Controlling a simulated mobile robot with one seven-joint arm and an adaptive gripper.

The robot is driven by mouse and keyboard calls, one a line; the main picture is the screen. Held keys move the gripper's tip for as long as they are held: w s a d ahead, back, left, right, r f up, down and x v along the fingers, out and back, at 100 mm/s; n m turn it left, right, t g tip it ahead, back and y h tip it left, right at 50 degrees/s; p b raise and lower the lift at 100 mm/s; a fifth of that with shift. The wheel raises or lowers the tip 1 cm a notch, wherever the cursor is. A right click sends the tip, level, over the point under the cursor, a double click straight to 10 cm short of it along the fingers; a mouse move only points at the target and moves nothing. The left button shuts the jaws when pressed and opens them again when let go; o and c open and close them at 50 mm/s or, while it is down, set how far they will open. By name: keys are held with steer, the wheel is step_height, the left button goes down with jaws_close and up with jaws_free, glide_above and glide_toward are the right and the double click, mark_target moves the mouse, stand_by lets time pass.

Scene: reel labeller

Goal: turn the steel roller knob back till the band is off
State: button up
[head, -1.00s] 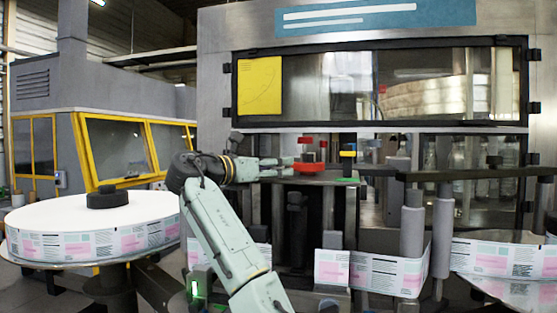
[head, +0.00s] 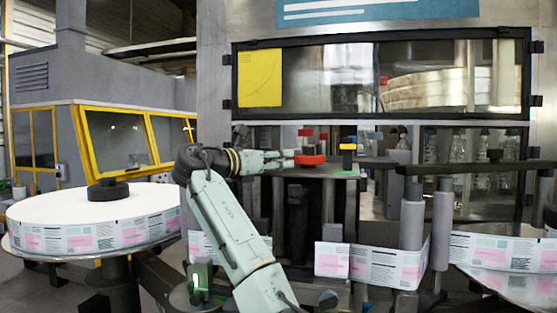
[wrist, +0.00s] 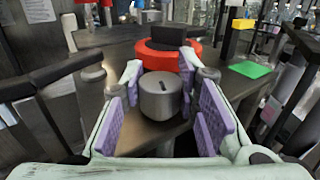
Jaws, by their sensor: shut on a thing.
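The steel roller knob (wrist: 160,97) is a short grey cylinder with a dark mark on its top, in the middle of the wrist view. My gripper (wrist: 163,90) has its purple pads on either side of the knob and is shut on it. In the head view my gripper (head: 279,159) reaches in from the left at the front of the machine; the steel knob is hard to make out there. I cannot tell any band on the knob; its lower part is partly hidden between the pads.
A red disc with a black top (wrist: 165,52) stands just beyond the knob. A green patch (wrist: 249,69) and a yellow block (head: 348,147) are to its right. The printed label strip (head: 375,266) runs around grey rollers (head: 411,220) at the right. A label reel (head: 95,222) stands at the left.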

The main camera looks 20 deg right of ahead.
jaws_close()
steer(key=shift+f+n+t+b, duration=0.1)
steer(key=shift+n+t+b, duration=0.2)
steer(key=shift+t+b, duration=0.1)
steer(key=shift+n+t+y+b, duration=0.5)
steer(key=shift+t+y, duration=0.1)
steer(key=shift+t, duration=0.1)
steer(key=shift+d+n+t+y+b, duration=0.1)
steer(key=shift+n+t+y+b, duration=0.2)
steer(key=shift+n+t+y, duration=0.6)
steer(key=n+t+y, duration=0.3)
steer(key=shift+t+p, duration=0.3)
steer(key=shift+p, duration=0.05)
steer(key=shift+n+t+y+p, duration=0.9)
steer(key=shift+n+y, duration=0.5)
steer(key=shift+y, duration=1)
